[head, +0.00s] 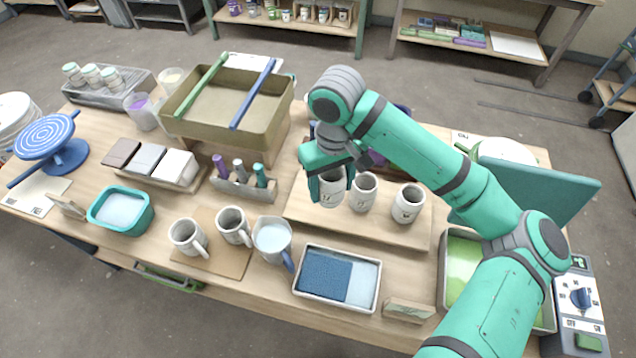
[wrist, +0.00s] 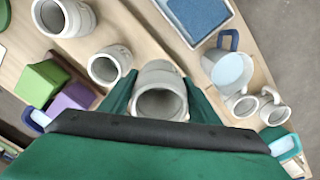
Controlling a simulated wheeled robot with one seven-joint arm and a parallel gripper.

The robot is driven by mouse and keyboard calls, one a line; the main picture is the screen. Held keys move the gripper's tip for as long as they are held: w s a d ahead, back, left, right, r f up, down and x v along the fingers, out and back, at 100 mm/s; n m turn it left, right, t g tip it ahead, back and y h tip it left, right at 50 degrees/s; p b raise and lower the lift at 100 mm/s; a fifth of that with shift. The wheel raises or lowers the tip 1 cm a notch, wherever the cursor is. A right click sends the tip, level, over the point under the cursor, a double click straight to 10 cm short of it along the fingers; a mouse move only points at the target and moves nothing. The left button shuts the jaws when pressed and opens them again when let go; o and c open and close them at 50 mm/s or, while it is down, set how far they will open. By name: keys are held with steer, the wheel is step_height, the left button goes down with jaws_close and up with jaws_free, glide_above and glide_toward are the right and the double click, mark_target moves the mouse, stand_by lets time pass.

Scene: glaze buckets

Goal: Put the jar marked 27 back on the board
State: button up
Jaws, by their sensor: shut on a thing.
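My gripper (head: 332,178) is shut on a pale grey-white jar (head: 331,191) at the left of the wooden board (head: 375,231). The held jar is upright, with a dark mark too small to read. I cannot tell whether its base touches the board. Two similar marked jars, a middle one (head: 363,193) and a right one (head: 408,204), stand on the board to its right. In the wrist view, the held jar (wrist: 160,80) sits between the green fingers, with the middle jar (wrist: 108,66) and right jar (wrist: 64,17) apart to its left.
A tray with a blue sponge (head: 325,275) lies in front of the board. A pitcher (head: 272,240) and two mugs (head: 188,238) stand front left. A rack of coloured bottles (head: 240,182) is left of the board. A large basin (head: 225,115) stands behind left.

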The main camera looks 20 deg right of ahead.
steer(key=w+f, duration=0.6)
steer(key=w, duration=0.1)
steer(key=shift+f, duration=0.2)
steer(key=shift+w+f, duration=0.2)
steer(key=shift+f, duration=0.75)
steer(key=shift+w+f, duration=0.2)
steer(key=shift+f, duration=0.75)
steer(key=shift+f, duration=0.15)
steer(key=o, duration=1.3)
steer(key=shift+w+a, duration=0.1)
step_height(320, 180, up, 12)
